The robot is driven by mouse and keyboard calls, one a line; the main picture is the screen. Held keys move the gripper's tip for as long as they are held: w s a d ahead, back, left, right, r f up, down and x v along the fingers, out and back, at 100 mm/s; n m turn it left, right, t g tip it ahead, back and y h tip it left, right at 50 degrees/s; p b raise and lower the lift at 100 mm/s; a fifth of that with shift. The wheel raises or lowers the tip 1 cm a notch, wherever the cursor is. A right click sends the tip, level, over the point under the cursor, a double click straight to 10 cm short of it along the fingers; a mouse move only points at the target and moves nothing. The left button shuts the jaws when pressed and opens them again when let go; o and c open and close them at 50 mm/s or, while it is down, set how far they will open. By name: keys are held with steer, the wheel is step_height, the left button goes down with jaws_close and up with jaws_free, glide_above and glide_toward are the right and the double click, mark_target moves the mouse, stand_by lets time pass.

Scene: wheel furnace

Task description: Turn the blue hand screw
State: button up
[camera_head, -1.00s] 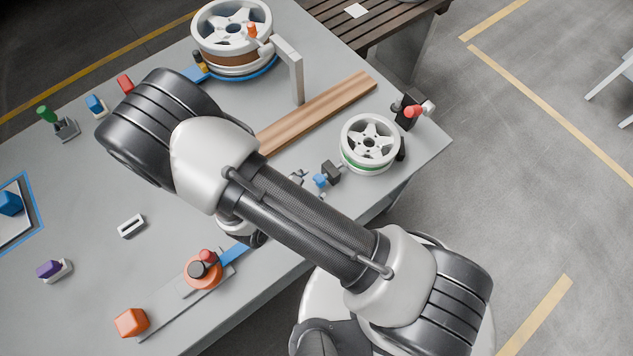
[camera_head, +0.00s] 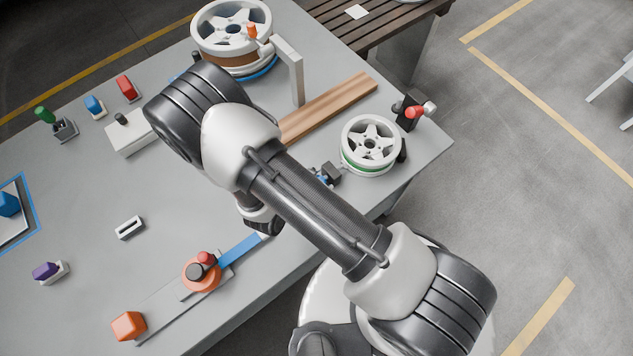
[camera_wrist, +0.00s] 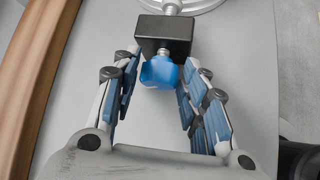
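The blue hand screw (camera_wrist: 160,73) sits at the near end of a black block (camera_wrist: 165,36), with a metal shaft running out of the block's far side. In the head view, the screw (camera_head: 321,180) shows only as a small blue patch at the edge of my arm, beside the black block (camera_head: 331,172). My gripper (camera_wrist: 161,68) is open, with its blue-padded fingertips on either side of the screw. The fingertips are very close to the screw; I cannot tell whether either touches it.
A small white wheel (camera_head: 370,143) stands just beyond the block, with a red-knobbed black fixture (camera_head: 408,111) to its right. A wooden plank (camera_head: 330,107) lies behind. The table's front edge is close. An orange clamp fixture (camera_head: 201,272) is at the left.

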steer(key=c, duration=0.6)
steer(key=shift+w+a+r+n+g+h+p, duration=0.1)
steer(key=shift+n+g+h+p, duration=0.2)
steer(key=shift+g+p, duration=0.15)
steer(key=shift+w+a+n+g+h+p, duration=0.1)
steer(key=shift+n+g+h+p, duration=0.2)
steer(key=shift+g, duration=0.25)
steer(key=shift+w+n+g+h, duration=0.1)
steer(key=shift+n+g+h, duration=0.65)
steer(key=shift+g, duration=0.25)
steer(key=o, duration=1)
steer(key=shift+o, duration=0.2)
